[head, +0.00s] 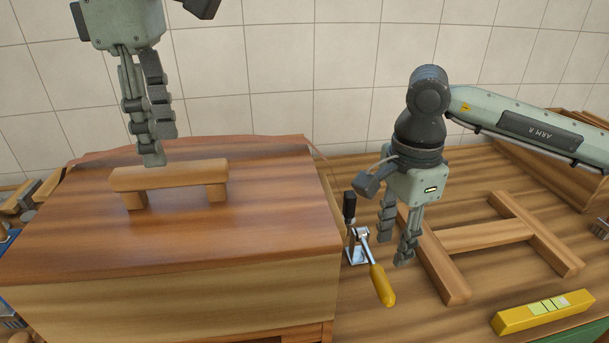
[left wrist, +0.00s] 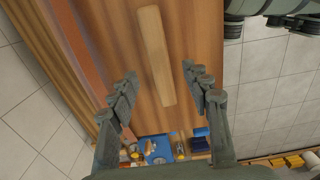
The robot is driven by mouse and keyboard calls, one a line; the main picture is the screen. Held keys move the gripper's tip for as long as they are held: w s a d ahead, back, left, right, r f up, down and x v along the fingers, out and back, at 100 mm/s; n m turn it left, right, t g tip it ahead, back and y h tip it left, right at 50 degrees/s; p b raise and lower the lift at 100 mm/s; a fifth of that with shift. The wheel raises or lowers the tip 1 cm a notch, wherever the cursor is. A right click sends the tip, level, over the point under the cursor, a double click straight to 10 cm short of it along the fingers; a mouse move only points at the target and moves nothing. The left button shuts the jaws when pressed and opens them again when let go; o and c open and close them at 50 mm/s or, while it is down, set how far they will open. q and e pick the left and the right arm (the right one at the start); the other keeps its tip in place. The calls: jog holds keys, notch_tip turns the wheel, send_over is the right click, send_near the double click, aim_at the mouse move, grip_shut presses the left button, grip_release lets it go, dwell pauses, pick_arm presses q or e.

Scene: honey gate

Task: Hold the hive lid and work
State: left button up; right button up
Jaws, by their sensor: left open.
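The hive lid (head: 250,225) is a reddish-brown wooden board lying on a paler wooden box (head: 170,305). A raised bar handle (head: 185,175) on two feet stands on it; the handle (left wrist: 153,45) and lid (left wrist: 200,40) also show in the left wrist view. My left gripper (head: 158,150) hangs over the handle, open and empty. In the left wrist view, its fingers (left wrist: 160,75) are on either side of the bar, apart from it. My right gripper (head: 397,245) points down with its fingers apart, empty, just right of a metal toggle clamp with a yellow grip (head: 381,285).
An H-shaped wooden frame (head: 485,237) lies on the bench to the right. A yellow level-like bar (head: 545,312) lies in front of it. A wooden crate (head: 540,165) stands behind. Blue items (left wrist: 158,150) lie beyond the lid in the left wrist view.

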aim_at(168, 167)
pick_arm(q)
notch_tip(168, 167, down, 7)
jog(key=shift+r, duration=0.1)
dwell(0.4)
grip_shut()
jog(key=c, duration=0.9)
grip_release()
jog(key=shift+o, duration=1.3)
grip_shut()
